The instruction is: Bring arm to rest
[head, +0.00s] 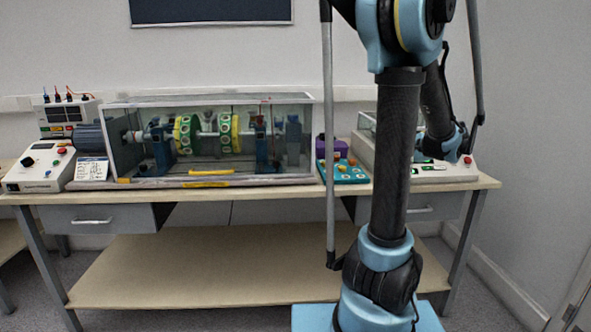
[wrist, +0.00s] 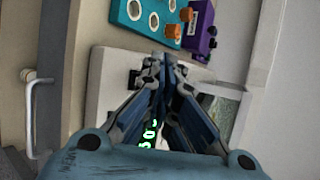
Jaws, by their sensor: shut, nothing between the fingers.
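My gripper (wrist: 168,68) shows in the wrist view with its two fingers together and nothing between them. It is over the white console (wrist: 110,85), and green digits show partly behind the fingers. I cannot tell how high the fingers are above the console. In the head view my arm rises in front of the bench's right part and bends back down toward the white console (head: 455,171). The gripper itself is mostly hidden there behind my arm.
A teal panel with orange knobs (head: 345,174) and a purple box (head: 337,147) stand left of the console. A clear-covered rotor rig (head: 270,180) fills the bench's middle. A meter box (head: 36,166) stands at left. The bench (head: 280,192) has drawers and a lower shelf.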

